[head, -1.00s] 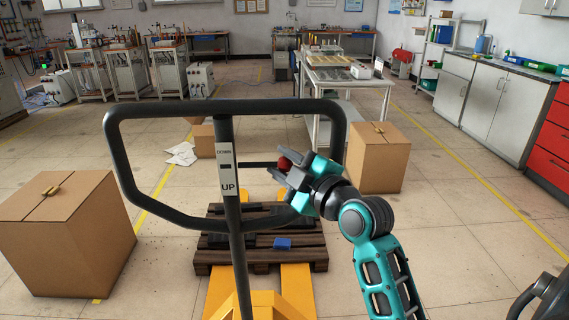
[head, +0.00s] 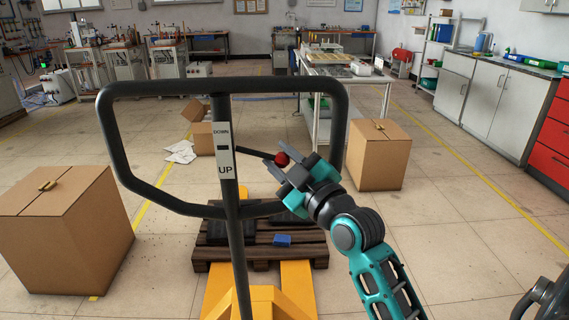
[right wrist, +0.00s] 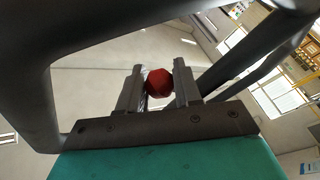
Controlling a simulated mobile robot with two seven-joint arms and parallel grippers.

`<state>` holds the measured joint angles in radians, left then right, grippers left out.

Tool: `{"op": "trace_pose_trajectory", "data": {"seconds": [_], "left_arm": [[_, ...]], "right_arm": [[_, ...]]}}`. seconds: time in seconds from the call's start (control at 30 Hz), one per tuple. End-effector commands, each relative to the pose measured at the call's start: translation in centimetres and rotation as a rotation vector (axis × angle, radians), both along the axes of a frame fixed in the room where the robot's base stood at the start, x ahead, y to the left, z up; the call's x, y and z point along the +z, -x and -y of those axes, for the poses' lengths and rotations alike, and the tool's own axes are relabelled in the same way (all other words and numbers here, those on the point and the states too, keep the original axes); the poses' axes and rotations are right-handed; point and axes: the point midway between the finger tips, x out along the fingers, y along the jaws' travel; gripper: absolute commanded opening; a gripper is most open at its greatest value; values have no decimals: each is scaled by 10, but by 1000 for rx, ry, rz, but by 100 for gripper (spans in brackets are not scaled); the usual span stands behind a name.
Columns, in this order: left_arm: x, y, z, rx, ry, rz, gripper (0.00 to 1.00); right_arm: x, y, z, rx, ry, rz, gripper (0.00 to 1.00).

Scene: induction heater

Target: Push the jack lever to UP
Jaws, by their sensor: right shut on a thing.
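The pallet jack's dark loop handle (head: 225,90) stands in front of me. Its post carries a white label plate (head: 224,150) reading DOWN at the top and UP below. The jack lever is a thin dark rod (head: 255,153) sloping down to the right from the post beside the plate, ending in a red knob (head: 282,158). My right gripper (head: 284,164) reaches in from the lower right, inside the loop, and is shut on the knob. In the right wrist view the red knob (right wrist: 159,83) sits between the two fingers. My left gripper is out of view.
The jack's yellow forks (head: 298,285) run under a dark wooden pallet (head: 262,256) with dark items and a blue block (head: 282,240) on it. Cardboard boxes stand left (head: 60,230) and right (head: 378,158). The loop's tubes surround my gripper closely.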

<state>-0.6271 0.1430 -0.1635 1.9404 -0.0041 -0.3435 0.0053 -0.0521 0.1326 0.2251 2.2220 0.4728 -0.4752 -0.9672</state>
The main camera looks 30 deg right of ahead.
Motion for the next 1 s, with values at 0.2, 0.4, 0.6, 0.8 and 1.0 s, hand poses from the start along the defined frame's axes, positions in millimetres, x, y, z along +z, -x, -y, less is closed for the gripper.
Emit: {"op": "trace_pose_trajectory", "data": {"seconds": [0.2,0.4,0.6,0.8,1.0], "left_arm": [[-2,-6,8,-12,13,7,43],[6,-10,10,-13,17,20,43],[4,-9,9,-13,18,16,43],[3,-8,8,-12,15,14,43],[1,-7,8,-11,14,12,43]], "right_arm": [[-9,-2,-4,2,-110,73,0],[-7,-2,-4,2,-121,80,0],[-7,-2,-4,1,-120,82,40],[-8,-2,-4,1,-118,77,57],[-10,-2,-4,0,-116,74,57]]}}
